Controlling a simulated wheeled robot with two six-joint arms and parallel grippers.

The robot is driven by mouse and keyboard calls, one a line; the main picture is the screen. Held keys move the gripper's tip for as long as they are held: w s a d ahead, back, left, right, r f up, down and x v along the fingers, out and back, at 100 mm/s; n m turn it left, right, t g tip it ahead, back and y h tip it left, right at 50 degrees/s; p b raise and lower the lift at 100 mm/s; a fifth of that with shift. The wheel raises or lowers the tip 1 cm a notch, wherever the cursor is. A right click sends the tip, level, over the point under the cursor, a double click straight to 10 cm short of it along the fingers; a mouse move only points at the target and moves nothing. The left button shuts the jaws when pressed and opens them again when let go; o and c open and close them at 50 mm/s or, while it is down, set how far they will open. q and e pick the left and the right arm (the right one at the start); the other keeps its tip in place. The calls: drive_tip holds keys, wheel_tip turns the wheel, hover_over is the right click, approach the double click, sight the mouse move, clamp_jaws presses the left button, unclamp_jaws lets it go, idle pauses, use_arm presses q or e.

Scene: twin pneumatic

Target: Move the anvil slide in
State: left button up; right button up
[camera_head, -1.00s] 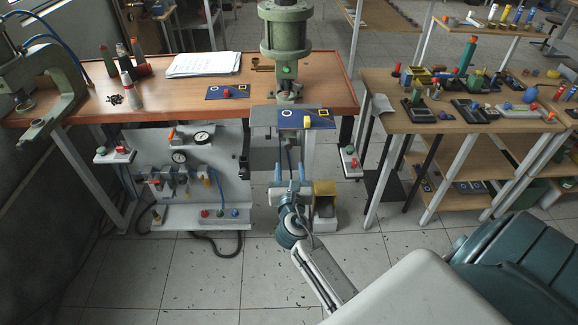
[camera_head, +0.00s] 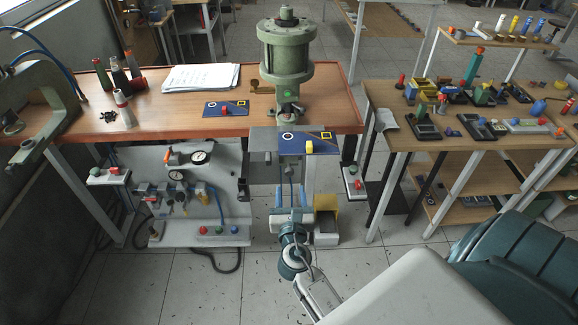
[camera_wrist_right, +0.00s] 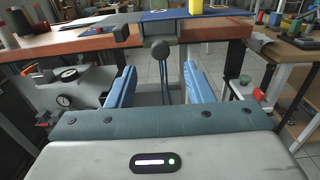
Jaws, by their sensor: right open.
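The anvil slide seems to be the grey carriage (camera_head: 263,140) under the green press (camera_head: 286,55), jutting past the table's front edge. Beside it is a blue plate (camera_head: 300,146) with a yellow knob; the plate also shows in the right wrist view (camera_wrist_right: 165,15). A dark ball knob (camera_wrist_right: 160,48) hangs below the front there, and I cannot tell if it belongs to the slide. My right gripper (camera_head: 292,196) is below and in front of the plate. In the right wrist view, its blue fingers (camera_wrist_right: 160,84) are apart and empty, with the knob ahead between them. My left gripper is out of view.
A second blue plate (camera_head: 226,108) with a red knob lies on the wooden table (camera_head: 150,128). A panel with gauges (camera_head: 190,190) stands at left below it. A yellow bin (camera_head: 326,198) is right of my gripper. A parts table (camera_head: 400,125) stands at right.

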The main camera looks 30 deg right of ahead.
sight(289, 174)
drive_tip(key=x, duration=0.2)
drive_tip(key=p+x, duration=0.1)
drive_tip(key=x, duration=0.2)
drive_tip(key=shift+r, duration=0.2)
drive_tip(key=p+x, duration=0.1)
drive_tip(key=x, duration=0.1)
drive_tip(key=shift+w+d+f, duration=0.2)
drive_tip(key=shift+w+d, duration=0.05)
drive_tip(key=shift+w, duration=0.05)
drive_tip(key=shift+w+d, duration=0.15)
drive_tip(key=shift+w, duration=0.15)
drive_tip(key=shift+c, duration=1.4)
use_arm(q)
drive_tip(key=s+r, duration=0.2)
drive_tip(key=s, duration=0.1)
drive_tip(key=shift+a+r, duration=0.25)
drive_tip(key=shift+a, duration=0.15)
use_arm(e)
drive_tip(key=shift+w, duration=0.1)
clamp_jaws()
